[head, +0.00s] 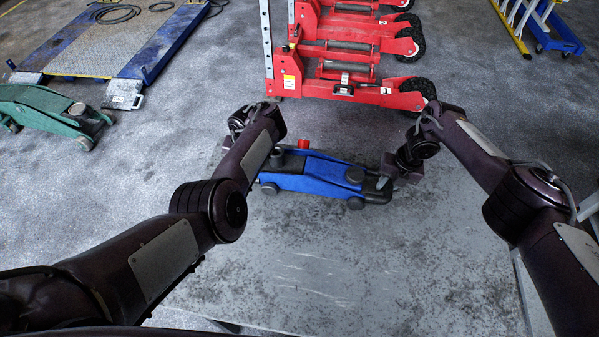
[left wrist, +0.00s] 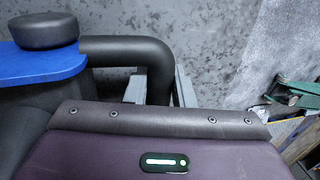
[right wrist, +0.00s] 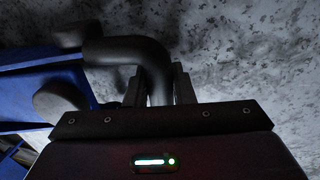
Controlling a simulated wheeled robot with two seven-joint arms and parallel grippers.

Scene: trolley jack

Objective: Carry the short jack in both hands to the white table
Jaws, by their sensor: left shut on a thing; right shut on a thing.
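The short jack (head: 312,181) is blue with dark round wheels and a black bar handle at each end. It lies crosswise in the middle of the head view, over the far part of a pale, worn, speckled tabletop (head: 340,265). I cannot tell whether it touches the top. My right gripper (head: 386,183) is shut on the right-end handle, and its fingers also show around the black bar (right wrist: 157,70) in the right wrist view. My left gripper (left wrist: 158,88) is shut on the other handle in the left wrist view. My left forearm hides that grip in the head view.
Red jacks (head: 345,65) with black wheels stand beyond the table. A green jack (head: 50,112) and a blue-edged lift platform (head: 110,45) are at left. A yellow ladder (head: 512,25) is at top right. The near part of the tabletop is clear.

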